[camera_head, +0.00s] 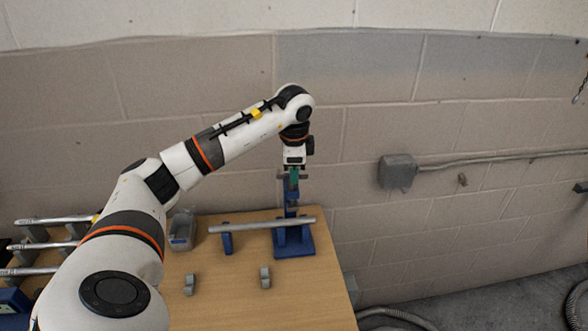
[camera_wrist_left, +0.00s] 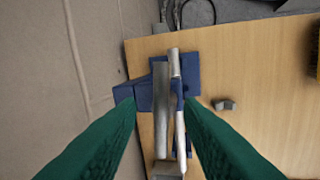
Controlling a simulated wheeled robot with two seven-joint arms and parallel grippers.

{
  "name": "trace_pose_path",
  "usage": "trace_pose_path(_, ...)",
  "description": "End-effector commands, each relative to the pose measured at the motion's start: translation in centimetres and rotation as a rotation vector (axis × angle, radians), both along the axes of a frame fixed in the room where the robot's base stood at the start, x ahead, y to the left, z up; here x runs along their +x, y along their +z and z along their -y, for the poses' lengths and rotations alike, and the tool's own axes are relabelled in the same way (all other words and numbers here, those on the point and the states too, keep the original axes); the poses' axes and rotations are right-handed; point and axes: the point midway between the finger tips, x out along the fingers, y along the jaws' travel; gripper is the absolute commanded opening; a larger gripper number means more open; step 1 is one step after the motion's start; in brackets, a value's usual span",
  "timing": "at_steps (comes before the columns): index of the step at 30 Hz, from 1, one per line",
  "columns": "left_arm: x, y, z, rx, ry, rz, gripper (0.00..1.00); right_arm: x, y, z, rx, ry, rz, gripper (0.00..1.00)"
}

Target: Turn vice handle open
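The blue vice (camera_head: 296,243) stands at the back right of the wooden table, with a grey pipe (camera_head: 250,227) lying across it. My left gripper (camera_head: 293,178) points down just above the top of the vice. In the left wrist view its green fingers (camera_wrist_left: 160,105) are open, one on each side of the blue vice (camera_wrist_left: 144,92). A grey metal bar (camera_wrist_left: 161,115), which may be the handle, shows between them, beside the pipe (camera_wrist_left: 176,62). I cannot tell whether the fingers touch anything. My right gripper is not in view.
A blue support (camera_head: 227,240) holds the pipe's left part. A grey bin (camera_head: 182,231) and two small grey clamps (camera_head: 190,284) (camera_head: 265,277) are on the table (camera_head: 225,300). A block wall rises close behind; the table's front middle is free.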

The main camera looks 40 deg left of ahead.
Motion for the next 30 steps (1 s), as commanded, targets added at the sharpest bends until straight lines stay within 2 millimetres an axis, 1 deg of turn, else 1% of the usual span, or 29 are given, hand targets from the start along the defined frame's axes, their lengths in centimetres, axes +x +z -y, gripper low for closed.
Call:
trace_pose_path(7,0.0,0.1,0.1,-0.001,-0.001,-0.001,0.33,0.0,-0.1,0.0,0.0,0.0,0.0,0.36)
trace_pose_path(11,-0.1,1.2,0.3,-0.002,-0.002,0.002,0.33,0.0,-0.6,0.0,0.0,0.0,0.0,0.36)
trace_pose_path(14,-0.4,2.9,0.5,-0.001,-0.001,0.006,0.33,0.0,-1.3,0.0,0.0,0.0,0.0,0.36)
trace_pose_path(19,-0.9,6.9,1.0,-0.001,-0.001,0.006,0.33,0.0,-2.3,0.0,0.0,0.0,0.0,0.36)
trace_pose_path(21,-1.2,8.7,1.1,0.002,-0.001,0.003,0.33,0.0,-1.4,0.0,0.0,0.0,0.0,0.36)
trace_pose_path(25,-1.4,10.4,1.3,0.002,0.001,0.004,0.33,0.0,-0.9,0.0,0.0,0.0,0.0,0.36)
trace_pose_path(30,-1.6,11.6,1.6,0.001,-0.001,0.001,0.33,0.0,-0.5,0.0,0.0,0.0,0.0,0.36)
